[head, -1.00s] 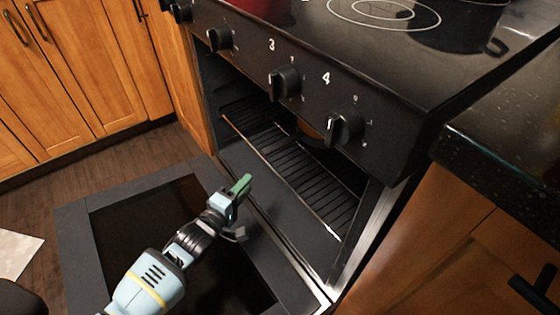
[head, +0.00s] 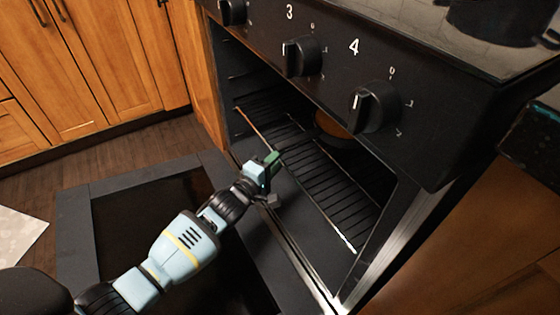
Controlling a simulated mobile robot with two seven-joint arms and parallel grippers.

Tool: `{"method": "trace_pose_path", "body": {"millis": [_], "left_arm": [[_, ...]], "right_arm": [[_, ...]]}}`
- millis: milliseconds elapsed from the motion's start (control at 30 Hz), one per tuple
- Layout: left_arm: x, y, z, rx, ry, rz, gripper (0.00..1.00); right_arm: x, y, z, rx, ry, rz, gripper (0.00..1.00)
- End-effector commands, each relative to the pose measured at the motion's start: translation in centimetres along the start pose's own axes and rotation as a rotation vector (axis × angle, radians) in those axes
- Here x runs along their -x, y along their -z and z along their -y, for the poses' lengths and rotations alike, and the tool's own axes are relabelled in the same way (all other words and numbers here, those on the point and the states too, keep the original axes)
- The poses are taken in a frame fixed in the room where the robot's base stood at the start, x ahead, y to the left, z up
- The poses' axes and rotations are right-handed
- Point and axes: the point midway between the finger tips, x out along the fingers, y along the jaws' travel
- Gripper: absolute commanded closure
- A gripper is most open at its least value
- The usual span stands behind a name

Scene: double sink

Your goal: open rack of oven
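The black oven (head: 330,85) stands with its door (head: 75,235) folded down flat in front. Inside is a dark wire rack (head: 325,185) with a bright front bar. My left gripper (head: 272,158) is at the oven mouth, close to the rack's front bar in the picture. Its green fingertips point toward the rack. I cannot tell if they touch the bar, or how far apart the fingers are. My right gripper is not in view.
A round pan or dish with an orange-brown inside (head: 332,125) sits in the oven toward the back. Control knobs (head: 375,108) stick out above the opening. Wooden cabinets (head: 90,65) stand at the left, and a wooden cabinet front (head: 470,240) at the right.

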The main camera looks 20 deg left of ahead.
Motion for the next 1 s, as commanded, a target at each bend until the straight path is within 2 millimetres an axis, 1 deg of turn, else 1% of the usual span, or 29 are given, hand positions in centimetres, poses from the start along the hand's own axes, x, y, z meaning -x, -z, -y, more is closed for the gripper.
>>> {"method": "trace_pose_path", "body": {"millis": [33,133,400,433,467,667,700,1000], "left_arm": [[-0.42,0.0,0.17,0.001,0.001,0.0,0.67],[-0.89,0.01,0.01,0.001,-0.001,0.0,0.67],[-1.02,0.01,-0.1,0.001,-0.001,0.0,0.67],[-1.01,0.02,-0.1,0.001,-0.001,0.0,0.69],[-1.01,0.01,-0.09,0.001,-0.001,0.0,0.72],[-1.0,0.02,-0.08,0.0,-0.001,0.0,0.99],[-0.99,0.02,-0.08,0.0,-0.001,0.0,1.0],[-0.92,0.05,-0.08,0.0,-0.001,0.0,1.0]], "right_arm": [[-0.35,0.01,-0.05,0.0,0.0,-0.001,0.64],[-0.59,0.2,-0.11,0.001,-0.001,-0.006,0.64],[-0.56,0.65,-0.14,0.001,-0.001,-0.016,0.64],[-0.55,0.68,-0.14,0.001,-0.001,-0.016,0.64],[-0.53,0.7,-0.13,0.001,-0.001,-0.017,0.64],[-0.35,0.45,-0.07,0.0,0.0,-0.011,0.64],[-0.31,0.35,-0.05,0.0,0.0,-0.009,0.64],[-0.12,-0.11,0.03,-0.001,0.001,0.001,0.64]]}}
